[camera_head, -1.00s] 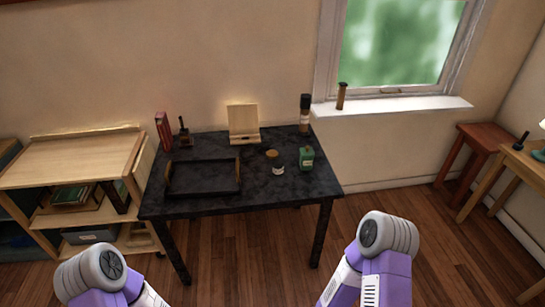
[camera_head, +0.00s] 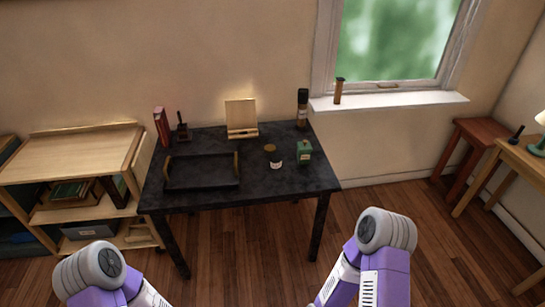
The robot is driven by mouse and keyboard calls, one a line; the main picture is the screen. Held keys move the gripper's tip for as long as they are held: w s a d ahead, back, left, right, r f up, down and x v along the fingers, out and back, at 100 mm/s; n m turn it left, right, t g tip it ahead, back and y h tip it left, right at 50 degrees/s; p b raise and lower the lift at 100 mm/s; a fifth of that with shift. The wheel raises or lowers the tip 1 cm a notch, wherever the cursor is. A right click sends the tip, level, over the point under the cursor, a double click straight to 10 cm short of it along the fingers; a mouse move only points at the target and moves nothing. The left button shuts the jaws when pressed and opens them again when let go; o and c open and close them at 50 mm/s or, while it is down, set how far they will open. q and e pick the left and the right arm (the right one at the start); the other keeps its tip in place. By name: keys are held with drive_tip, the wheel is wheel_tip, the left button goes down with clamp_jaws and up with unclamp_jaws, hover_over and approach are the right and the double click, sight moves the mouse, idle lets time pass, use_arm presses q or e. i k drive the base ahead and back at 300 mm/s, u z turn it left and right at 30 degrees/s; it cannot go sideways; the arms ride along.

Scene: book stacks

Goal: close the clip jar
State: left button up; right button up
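A small jar (camera_head: 276,163) with a pale label stands on the right half of the dark table; it looks like the clip jar. A brownish lid-like part (camera_head: 269,148) shows at its top, toward the back left. It is too small to tell exactly how the lid and clip sit. My two arms show only as purple and grey links at the bottom of the view, well short of the table. Neither gripper is in view.
On the dark table (camera_head: 300,182) are a green container (camera_head: 304,153) close right of the jar, a black tray (camera_head: 202,186), a wooden stand (camera_head: 241,119), a dark bottle (camera_head: 303,108) and a red book (camera_head: 162,127). A shelf unit (camera_head: 70,165) stands left. Floor in front is clear.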

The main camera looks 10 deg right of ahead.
sight(275, 156)
drive_tip(key=k, duration=0.6)
drive_tip(key=z, duration=0.65)
drive_tip(key=i, duration=1.65)
drive_tip(key=u, duration=0.9)
drive_tip(key=i, duration=0.3)
drive_tip(key=u, duration=0.25)
